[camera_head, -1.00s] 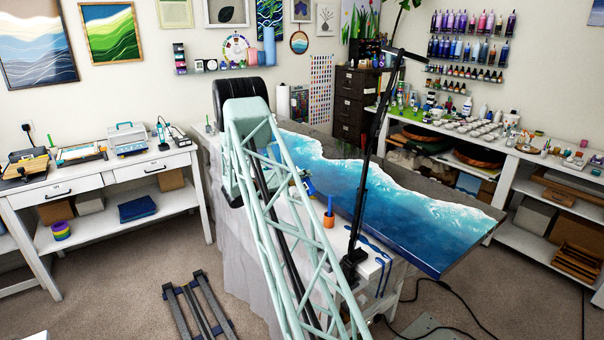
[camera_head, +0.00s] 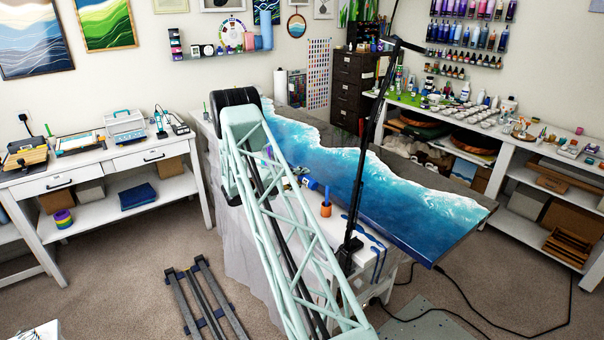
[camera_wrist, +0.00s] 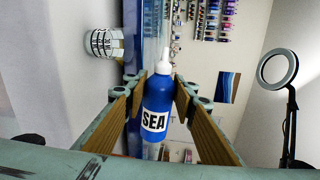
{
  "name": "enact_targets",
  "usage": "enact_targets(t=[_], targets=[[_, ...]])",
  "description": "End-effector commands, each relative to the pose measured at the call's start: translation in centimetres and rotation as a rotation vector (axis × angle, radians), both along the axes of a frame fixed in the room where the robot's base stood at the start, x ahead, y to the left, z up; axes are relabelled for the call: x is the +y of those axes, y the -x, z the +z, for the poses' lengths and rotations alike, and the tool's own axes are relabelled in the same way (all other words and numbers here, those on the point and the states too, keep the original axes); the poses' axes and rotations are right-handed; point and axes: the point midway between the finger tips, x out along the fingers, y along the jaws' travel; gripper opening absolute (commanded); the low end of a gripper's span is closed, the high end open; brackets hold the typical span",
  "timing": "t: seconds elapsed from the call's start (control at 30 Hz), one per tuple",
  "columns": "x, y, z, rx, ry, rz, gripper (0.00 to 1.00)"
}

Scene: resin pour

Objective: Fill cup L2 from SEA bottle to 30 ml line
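In the wrist view, the blue SEA bottle (camera_wrist: 157,103) with its white nozzle is between the two tan pads of my gripper (camera_wrist: 160,97), which look closed on its sides. Bottles on the wall shelves appear sideways in this view, so the held bottle seems tipped close to horizontal. A white cup (camera_wrist: 103,42) with dark markings is to the left of the nozzle, apart from it. I cannot read its label or see its fill level, and no stream shows. In the head view, a small blue shape (camera_head: 310,183) beside my arm may be the bottle; my gripper is hidden there.
The blue resin table (camera_head: 420,205) lies right of my arm. An orange pot (camera_head: 326,210) and a black lamp stand (camera_head: 354,215) are at its near side. A ring light (camera_wrist: 278,67) shows in the wrist view. Side benches stand left and right.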

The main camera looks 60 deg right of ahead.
Motion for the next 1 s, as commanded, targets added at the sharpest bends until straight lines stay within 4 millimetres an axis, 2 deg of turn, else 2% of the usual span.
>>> enact_targets(t=[0.13,1.0], targets=[[0.0,0.1,-0.7,0.079,-0.024,0.0,0.2],[-0.1,-0.4,1.5,0.493,-0.151,0.0,0.2]])
